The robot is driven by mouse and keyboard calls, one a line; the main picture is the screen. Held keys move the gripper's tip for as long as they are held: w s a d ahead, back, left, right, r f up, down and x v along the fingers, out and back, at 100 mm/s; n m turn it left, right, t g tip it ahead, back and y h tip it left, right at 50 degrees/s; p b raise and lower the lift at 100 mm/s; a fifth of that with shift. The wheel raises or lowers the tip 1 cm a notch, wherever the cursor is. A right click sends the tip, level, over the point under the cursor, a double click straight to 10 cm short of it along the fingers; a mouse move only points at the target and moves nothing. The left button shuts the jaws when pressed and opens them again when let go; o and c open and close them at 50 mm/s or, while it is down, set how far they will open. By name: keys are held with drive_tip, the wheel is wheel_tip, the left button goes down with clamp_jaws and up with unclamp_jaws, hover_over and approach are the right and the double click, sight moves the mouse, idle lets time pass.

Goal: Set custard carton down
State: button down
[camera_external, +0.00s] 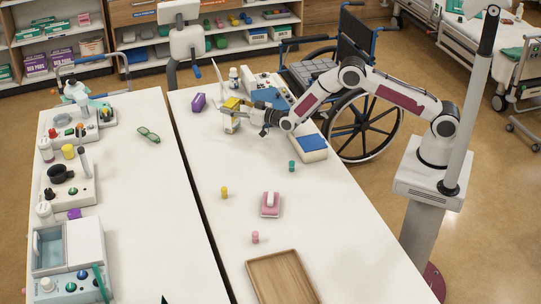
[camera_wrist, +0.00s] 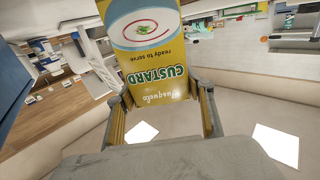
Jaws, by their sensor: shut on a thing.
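The custard carton (camera_external: 231,104) is yellow and stands out at the far part of the right-hand white table. In the wrist view the carton (camera_wrist: 155,60) fills the top middle, with a bowl picture and its "CUSTARD" lettering upside down in the picture. My gripper (camera_external: 243,112) reaches the carton from the right. In the wrist view the two fingers of my gripper (camera_wrist: 162,98) lie on either side of the carton, shut on it. I cannot tell whether the carton's base touches the table.
A blue-topped box (camera_external: 312,144) lies to the right, under my arm. Small teal (camera_external: 291,166) and yellow (camera_external: 224,192) pieces, a pink item (camera_external: 270,204) and a wooden tray (camera_external: 281,278) are nearer. Bare table (camera_external: 222,160) lies between.

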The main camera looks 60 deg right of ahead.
idle(0.4)
drive_tip(key=c, duration=0.9)
unclamp_jaws()
drive_tip(key=shift+f, duration=0.15)
drive_tip(key=shift+r, duration=0.2)
drive_tip(key=shift+s, duration=3.75)
